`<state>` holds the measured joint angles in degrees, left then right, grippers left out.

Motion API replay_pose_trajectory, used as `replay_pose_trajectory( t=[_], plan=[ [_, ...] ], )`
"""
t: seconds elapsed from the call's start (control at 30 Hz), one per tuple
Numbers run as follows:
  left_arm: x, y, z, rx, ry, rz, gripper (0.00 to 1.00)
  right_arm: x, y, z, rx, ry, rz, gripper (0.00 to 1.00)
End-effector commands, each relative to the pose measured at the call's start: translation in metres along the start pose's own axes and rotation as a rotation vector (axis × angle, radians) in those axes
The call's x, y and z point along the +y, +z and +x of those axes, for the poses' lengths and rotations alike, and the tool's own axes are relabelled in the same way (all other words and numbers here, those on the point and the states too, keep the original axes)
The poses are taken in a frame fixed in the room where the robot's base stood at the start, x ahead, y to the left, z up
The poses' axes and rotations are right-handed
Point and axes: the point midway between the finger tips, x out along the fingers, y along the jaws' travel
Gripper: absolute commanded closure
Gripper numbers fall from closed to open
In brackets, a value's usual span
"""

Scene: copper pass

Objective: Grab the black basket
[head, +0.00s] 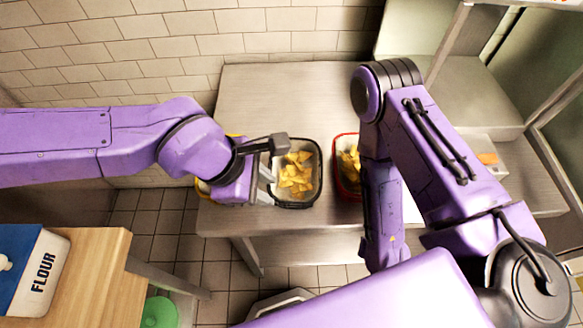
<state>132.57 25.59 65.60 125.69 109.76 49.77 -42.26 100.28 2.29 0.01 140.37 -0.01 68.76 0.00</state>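The black basket (319,168) stands on the steel table, filled with yellow chips (296,176). My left gripper (268,183) is at the basket's left side. Its two pale fingers are spread apart, with their tips close to the left rim. I cannot tell whether they touch the rim. The gripper and its dark wrist part cover some of the basket's left edge. My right arm is folded on the right, with its forearm pointing down. Its gripper does not show.
A red basket (338,178) with chips stands right of the black one, partly behind my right arm. A yellow-rimmed basket (203,189) is mostly hidden behind my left gripper. The steel table (290,90) is clear at the back. A wooden counter (95,285) holds a flour package (42,270).

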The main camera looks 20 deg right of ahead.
Motion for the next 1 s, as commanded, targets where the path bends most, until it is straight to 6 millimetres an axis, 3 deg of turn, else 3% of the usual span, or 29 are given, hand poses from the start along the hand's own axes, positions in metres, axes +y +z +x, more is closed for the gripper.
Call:
replay_pose_trajectory(
  t=[0.4, 0.7, 0.8, 1.0],
  plan=[
    [-0.003, -0.001, 0.065, 0.002, -0.003, 0.006, 0.67, 0.0, 0.0, -0.001, 0.0, 0.0, 0.0, 0.57],
    [-0.002, -0.001, 0.073, -0.001, 0.001, 0.003, 0.67, 0.0, 0.0, -0.001, 0.0, 0.0, 0.0, 0.57],
    [-0.002, -0.001, 0.072, -0.001, 0.001, 0.003, 1.0, 0.0, 0.0, -0.001, 0.0, 0.0, 0.0, 0.57],
    [-0.002, -0.001, 0.072, -0.001, 0.001, 0.003, 1.0, 0.0, 0.0, -0.001, 0.0, 0.0, 0.0, 0.57]
  ],
)
